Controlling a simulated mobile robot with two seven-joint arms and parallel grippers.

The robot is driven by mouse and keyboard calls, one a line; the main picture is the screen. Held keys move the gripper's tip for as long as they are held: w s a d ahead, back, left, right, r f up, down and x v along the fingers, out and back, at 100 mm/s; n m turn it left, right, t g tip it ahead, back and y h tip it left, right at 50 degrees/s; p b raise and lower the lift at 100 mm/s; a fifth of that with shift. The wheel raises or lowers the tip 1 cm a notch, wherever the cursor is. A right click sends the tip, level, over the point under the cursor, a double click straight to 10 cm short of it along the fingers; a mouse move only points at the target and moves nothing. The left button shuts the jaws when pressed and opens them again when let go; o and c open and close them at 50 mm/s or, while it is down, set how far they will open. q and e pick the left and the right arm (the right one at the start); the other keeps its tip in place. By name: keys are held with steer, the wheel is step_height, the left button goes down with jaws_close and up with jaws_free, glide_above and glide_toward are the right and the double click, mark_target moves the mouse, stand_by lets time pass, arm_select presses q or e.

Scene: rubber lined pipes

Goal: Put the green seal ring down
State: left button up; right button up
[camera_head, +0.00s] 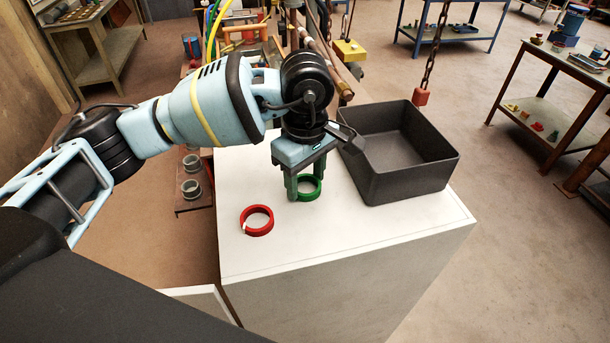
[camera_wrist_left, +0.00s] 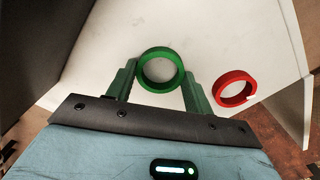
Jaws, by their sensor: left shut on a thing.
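The green seal ring (camera_head: 308,186) is at the fingertips of my left gripper (camera_head: 305,190), over the white table top in the head view. In the left wrist view the green ring (camera_wrist_left: 160,70) sits between the two fingers of my left gripper (camera_wrist_left: 158,80), which are shut on it. The ring is at or very near the white surface; I cannot tell whether it touches. A red ring (camera_head: 257,220) lies on the white top to the left and nearer; it also shows in the left wrist view (camera_wrist_left: 235,88). My right gripper is not in view.
A dark open bin (camera_head: 408,185) stands on the white table (camera_head: 330,235), just right of my left gripper. Bare table top lies in front of the gripper. A red block (camera_head: 421,96) hangs on a chain behind the bin. Grey cups (camera_head: 191,188) stand low at left.

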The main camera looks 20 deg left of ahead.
arm_select(q)
steer(key=shift+f, duration=0.25)
steer(key=o, duration=0.9)
steer(key=shift+o, duration=0.2)
steer(key=shift+r, duration=0.2)
step_height(320, 180, up, 12)
